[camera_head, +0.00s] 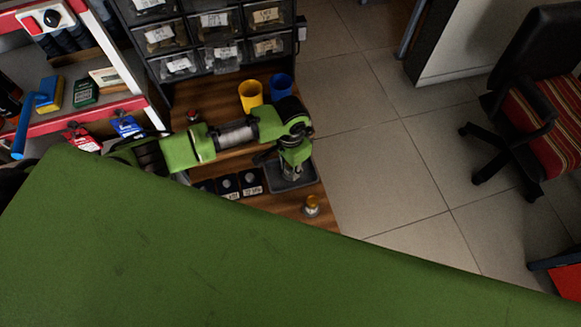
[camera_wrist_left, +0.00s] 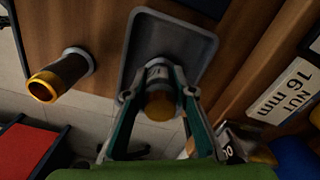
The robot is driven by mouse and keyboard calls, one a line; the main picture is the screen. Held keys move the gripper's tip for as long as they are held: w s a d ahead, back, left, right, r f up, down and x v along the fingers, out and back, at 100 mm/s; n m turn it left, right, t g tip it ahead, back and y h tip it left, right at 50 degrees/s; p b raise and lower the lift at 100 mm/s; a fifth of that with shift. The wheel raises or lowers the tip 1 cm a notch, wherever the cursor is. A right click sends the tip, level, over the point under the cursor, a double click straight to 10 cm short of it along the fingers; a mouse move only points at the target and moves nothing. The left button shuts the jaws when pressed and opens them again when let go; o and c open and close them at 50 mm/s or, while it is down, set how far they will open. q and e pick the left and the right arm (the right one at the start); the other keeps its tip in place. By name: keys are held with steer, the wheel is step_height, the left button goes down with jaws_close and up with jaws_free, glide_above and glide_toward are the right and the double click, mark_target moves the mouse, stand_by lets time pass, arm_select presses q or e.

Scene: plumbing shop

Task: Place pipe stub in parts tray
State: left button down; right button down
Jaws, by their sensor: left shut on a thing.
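The parts tray (camera_head: 308,181) is a shallow dark grey tray near the right edge of the wooden bench. It also shows in the left wrist view (camera_wrist_left: 187,38). My left gripper (camera_wrist_left: 160,92) is shut on a pipe stub (camera_wrist_left: 160,105) with a silvery body and a brass-coloured end. The stub is over or in the tray's near part; I cannot tell whether it touches the floor. In the head view my left gripper (camera_head: 291,168) hides most of the tray. My right gripper is not in view.
A similar brass-topped stub (camera_head: 312,205) stands on the bench outside the tray. Labelled dark bins (camera_head: 229,186) lie just left of the tray. A yellow cup (camera_head: 250,95) and a blue cup (camera_head: 281,86) stand behind my arm. The bench edge is close on the right.

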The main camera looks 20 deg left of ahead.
arm_select(q)
steer(key=shift+f, duration=0.15)
steer(key=shift+f, duration=0.1)
steer(key=c, duration=1.7)
jaws_free()
step_height(320, 180, up, 12)
steer(key=shift+r+p, duration=0.1)
steer(key=shift+p, duration=0.45)
steer(key=shift+s, duration=0.1)
